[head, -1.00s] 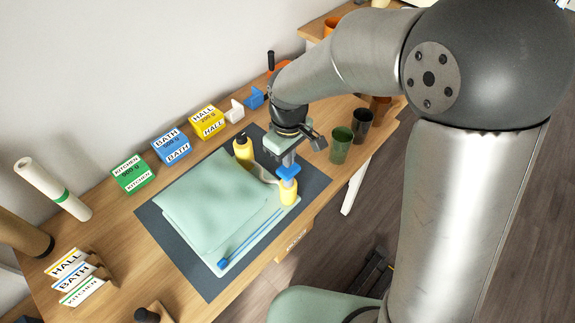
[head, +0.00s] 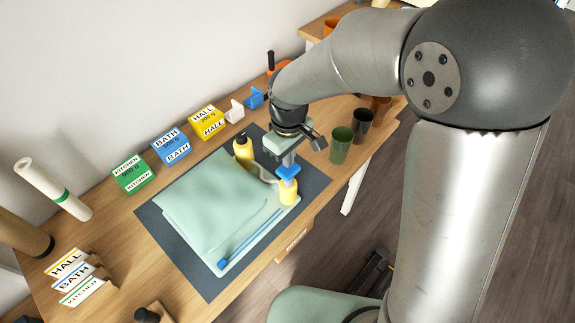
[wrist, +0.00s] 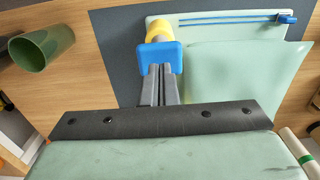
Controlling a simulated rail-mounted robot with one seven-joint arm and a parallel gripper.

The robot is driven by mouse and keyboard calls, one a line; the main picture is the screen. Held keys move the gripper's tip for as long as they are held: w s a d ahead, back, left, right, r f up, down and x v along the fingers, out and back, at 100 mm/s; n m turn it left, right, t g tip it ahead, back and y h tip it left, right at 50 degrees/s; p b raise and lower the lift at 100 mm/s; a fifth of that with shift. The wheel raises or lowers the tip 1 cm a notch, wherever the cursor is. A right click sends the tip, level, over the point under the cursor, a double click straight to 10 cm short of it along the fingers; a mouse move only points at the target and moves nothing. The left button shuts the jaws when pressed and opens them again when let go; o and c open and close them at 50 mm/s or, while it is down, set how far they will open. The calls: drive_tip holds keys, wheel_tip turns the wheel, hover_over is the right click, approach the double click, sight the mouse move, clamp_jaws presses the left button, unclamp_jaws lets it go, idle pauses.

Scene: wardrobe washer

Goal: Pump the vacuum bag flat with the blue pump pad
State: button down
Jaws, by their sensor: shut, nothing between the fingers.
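The pale green vacuum bag (head: 215,200) lies on a light green tray (head: 236,258) on the dark mat; it looks smooth and fairly flat. It also shows in the wrist view (wrist: 235,85). A blue slider strip (head: 250,235) runs along its front edge. The blue pump pad (head: 288,172) tops a yellow pump body (head: 288,192) at the bag's right end. My gripper (head: 288,159) is shut and empty, pointing down at the pad. In the wrist view its closed fingertips (wrist: 159,72) are at the near edge of the blue pad (wrist: 160,57), seemingly touching it.
A yellow bottle (head: 243,150) stands just behind the pump. Green and dark cups (head: 340,146) stand to the right. Green, blue and yellow labelled boxes (head: 171,147) line the back. A label rack (head: 78,277) and white roll (head: 55,188) are at left.

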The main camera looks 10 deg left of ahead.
drive_tip(key=shift+f+b, duration=2)
drive_tip(key=shift+f, duration=0.75)
drive_tip(key=shift+r+p, duration=0.9)
drive_tip(key=shift+r, duration=0.5)
drive_tip(key=shift+r+p, duration=0.7)
drive_tip(key=shift+r, duration=0.3)
drive_tip(key=shift+f, duration=0.1)
